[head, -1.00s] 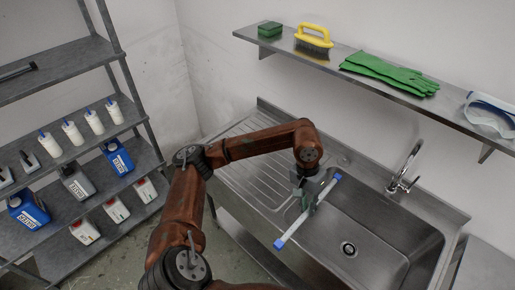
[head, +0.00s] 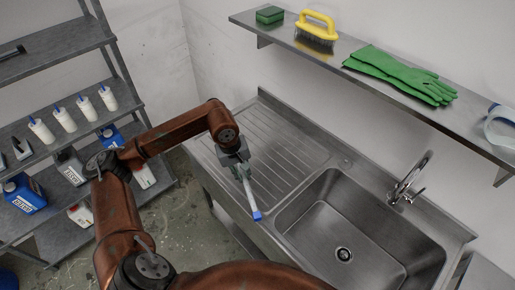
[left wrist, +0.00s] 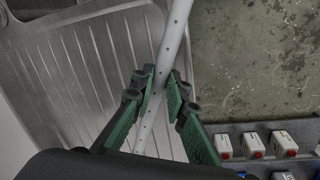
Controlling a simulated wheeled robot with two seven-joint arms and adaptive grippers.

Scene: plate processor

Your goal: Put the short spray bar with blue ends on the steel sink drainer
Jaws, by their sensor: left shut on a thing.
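The short spray bar (head: 248,193) is a pale bar with a blue end, held in my left gripper (head: 238,165) over the front part of the drainer. In the left wrist view the bar (left wrist: 171,45) shows a row of small holes, and the green fingers of the left gripper (left wrist: 164,95) are shut on it. The ribbed steel sink drainer (head: 280,150) lies left of the basin and also shows behind the bar in the left wrist view (left wrist: 70,70). The bar's other end is hidden in the head view. My right gripper is not in view.
The sink basin (head: 345,230) with its tap (head: 408,182) is right of the drainer. A wall shelf above holds a green sponge (head: 270,15), a yellow brush (head: 317,25) and green gloves (head: 400,75). A rack with bottles (head: 65,120) stands at left. The drainer is otherwise clear.

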